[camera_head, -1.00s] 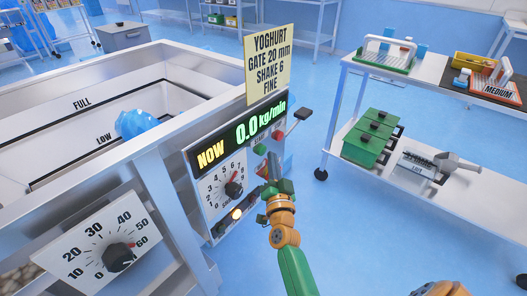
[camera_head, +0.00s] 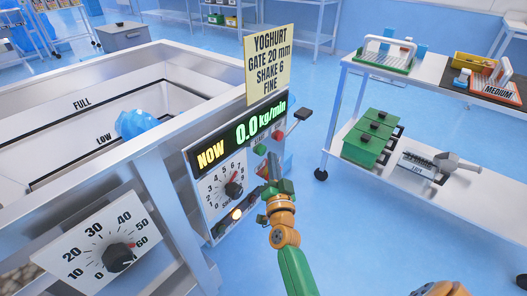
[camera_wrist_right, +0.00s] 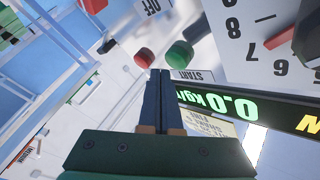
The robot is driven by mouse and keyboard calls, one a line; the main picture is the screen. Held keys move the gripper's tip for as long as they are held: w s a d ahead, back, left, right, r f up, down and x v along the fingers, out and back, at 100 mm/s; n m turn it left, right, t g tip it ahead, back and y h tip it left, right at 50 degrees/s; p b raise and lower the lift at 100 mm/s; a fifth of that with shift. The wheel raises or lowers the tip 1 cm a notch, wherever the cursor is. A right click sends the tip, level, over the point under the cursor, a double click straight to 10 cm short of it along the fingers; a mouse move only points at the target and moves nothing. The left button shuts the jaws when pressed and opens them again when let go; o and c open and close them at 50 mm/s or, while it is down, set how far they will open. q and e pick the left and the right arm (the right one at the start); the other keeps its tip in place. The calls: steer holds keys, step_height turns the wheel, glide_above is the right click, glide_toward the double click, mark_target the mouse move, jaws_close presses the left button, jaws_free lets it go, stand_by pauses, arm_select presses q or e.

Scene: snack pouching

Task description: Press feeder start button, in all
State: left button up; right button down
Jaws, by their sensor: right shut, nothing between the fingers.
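The feeder's control panel (camera_head: 207,190) stands left of my right gripper, with a display (camera_head: 236,135) reading NOW 0.0 kg/min. The green button (camera_head: 260,149) is on the panel under the display. In the right wrist view the green button (camera_wrist_right: 180,54) sits by the START label (camera_wrist_right: 194,75), with a red button (camera_wrist_right: 145,58) beside it. My right gripper (camera_head: 272,160) is shut and empty, in front of the panel's right part. In the wrist view its fingertips (camera_wrist_right: 161,75) show just below the two buttons; I cannot tell whether they touch. My left gripper is out of view.
A yellow YOGHURT sign (camera_head: 268,65) and a dark lever (camera_head: 300,116) stick out near the display. The open hopper (camera_head: 85,110) holds a blue bag (camera_head: 136,122). A setting dial (camera_head: 118,257) is at front left. A cart (camera_head: 334,138) stands right, with clear floor between.

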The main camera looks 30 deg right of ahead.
steer(key=shift+w, duration=0.15)
stand_by(0.5)
steer(key=shift+w+a, duration=0.15)
steer(key=shift+w, duration=0.1)
steer(key=shift+w+a, duration=0.2)
steer(key=shift+w, duration=0.3)
stand_by(0.7)
steer(key=shift+s, duration=0.15)
steer(key=shift+s+d+p, duration=0.3)
steer(key=shift+s+d, duration=0.05)
steer(key=shift+s, duration=0.35)
steer(key=s, duration=0.1)
steer(key=s+d+p, duration=0.1)
steer(key=s, duration=0.1)
steer(key=s+d+p, duration=0.1)
steer(key=shift+s, duration=0.35)
